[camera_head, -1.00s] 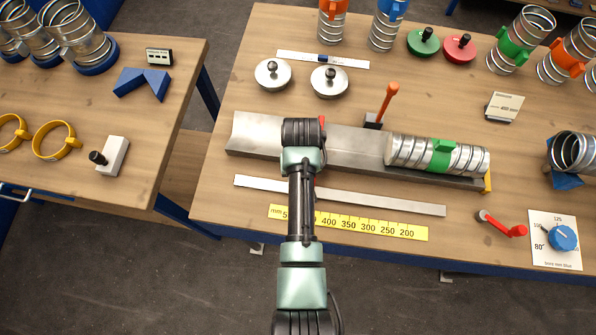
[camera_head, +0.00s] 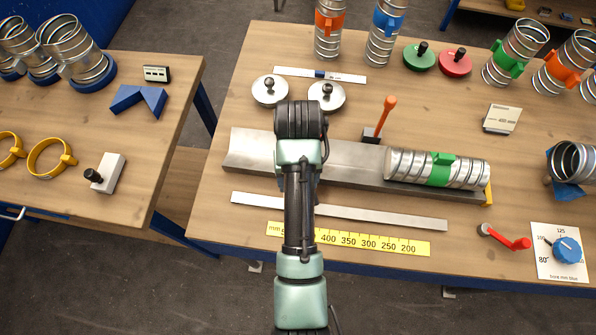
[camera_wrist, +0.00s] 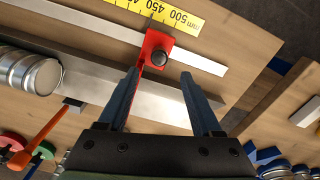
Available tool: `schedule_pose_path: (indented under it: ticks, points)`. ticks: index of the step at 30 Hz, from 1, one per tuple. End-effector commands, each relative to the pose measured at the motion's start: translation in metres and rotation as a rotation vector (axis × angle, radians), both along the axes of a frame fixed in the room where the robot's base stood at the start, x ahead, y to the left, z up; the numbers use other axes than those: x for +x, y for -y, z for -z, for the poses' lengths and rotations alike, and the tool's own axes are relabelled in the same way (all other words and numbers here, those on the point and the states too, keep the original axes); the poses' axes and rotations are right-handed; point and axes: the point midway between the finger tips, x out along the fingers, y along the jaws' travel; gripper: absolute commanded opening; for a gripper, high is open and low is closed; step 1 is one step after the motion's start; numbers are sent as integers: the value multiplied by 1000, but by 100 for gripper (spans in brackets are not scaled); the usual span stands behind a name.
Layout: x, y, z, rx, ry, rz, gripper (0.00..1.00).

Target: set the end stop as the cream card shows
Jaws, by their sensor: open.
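The red end stop (camera_wrist: 157,48) with a black knob sits on the flat metal rail (camera_wrist: 105,27), beside the yellow scale (camera_wrist: 170,14) roughly between 450 and 500. In the head view my arm hides the stop; the rail (camera_head: 385,217) and scale (camera_head: 375,242) show there. My gripper (camera_wrist: 161,76) is open and empty, its fingertips close to the stop, one beside its red plate; contact is unclear. The cream card (camera_head: 502,118) stands at the right rear of the bench; its writing is too small to read.
A spiral duct (camera_head: 410,167) with a green clamp (camera_head: 441,168) lies in the metal trough (camera_head: 250,155). An orange-handled lever (camera_head: 387,112) stands behind it. A red-handled crank (camera_head: 508,239) and blue dial (camera_head: 566,250) are at right. A second bench (camera_head: 185,110) is at left.

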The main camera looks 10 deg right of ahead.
Motion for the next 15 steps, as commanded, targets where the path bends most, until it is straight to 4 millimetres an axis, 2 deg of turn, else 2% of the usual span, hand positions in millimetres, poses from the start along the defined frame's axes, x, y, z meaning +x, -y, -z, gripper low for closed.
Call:
schedule_pose_path:
  ticks: [4, 6, 15]
  points:
    - [1, 0, -31, 0, 2, 0, 66]
    - [1, 0, -40, 0, 1, -1, 66]
    - [0, 0, -47, -1, -1, -1, 66]
